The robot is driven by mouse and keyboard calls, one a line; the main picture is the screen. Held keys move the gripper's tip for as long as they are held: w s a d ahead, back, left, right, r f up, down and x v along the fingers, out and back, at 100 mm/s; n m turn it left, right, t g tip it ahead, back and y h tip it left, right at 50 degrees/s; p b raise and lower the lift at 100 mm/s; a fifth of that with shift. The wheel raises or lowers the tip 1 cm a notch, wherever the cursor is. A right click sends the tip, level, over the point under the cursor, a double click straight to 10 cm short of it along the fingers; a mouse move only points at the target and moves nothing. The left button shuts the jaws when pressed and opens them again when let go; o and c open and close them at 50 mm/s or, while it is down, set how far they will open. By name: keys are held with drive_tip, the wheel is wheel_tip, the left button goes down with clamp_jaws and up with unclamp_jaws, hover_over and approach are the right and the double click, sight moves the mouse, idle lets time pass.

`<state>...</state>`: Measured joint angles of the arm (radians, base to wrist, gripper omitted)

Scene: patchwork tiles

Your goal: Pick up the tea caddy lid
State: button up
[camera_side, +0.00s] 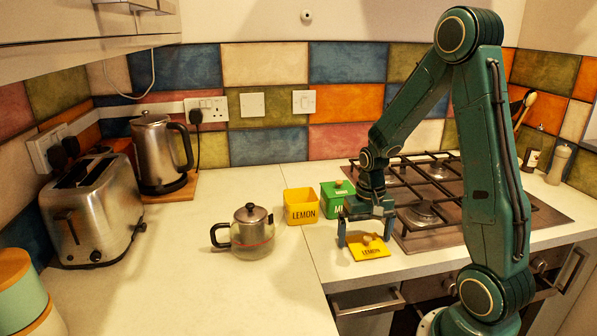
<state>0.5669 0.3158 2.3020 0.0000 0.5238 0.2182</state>
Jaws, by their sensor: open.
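The yellow tea caddy lid (369,252), marked LEMON, lies flat on the worktop near its front edge, with a small round knob on top. My gripper (366,240) points down just above the lid, its two fingers apart on either side of the knob. I cannot tell whether the fingers touch the lid. The yellow LEMON caddy (301,207) stands open, without a lid, behind and to the left. A green caddy (336,199) with its lid on stands beside it, partly hidden by my gripper.
A glass teapot (246,235) stands left of the caddies. A gas hob (430,190) lies behind and right of my gripper. A toaster (92,210) and a kettle (158,155) stand at the left.

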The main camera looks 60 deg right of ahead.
sight(360, 238)
drive_tip(key=shift+c, duration=0.2)
drive_tip(key=c, duration=0.9)
drive_tip(key=shift+o, duration=0.2)
drive_tip(key=shift+r, duration=0.1)
wheel_tip(360, 238, up, 20)
drive_tip(key=shift+w, duration=0.1)
idle(0.6)
drive_tip(key=w+d+f, duration=0.1)
drive_tip(key=w+f, duration=0.2)
drive_tip(key=w, duration=0.7)
drive_tip(key=w+d+f, duration=0.1)
drive_tip(key=w+f, duration=0.2)
drive_tip(key=w, duration=0.8)
drive_tip(key=shift+d, duration=0.3)
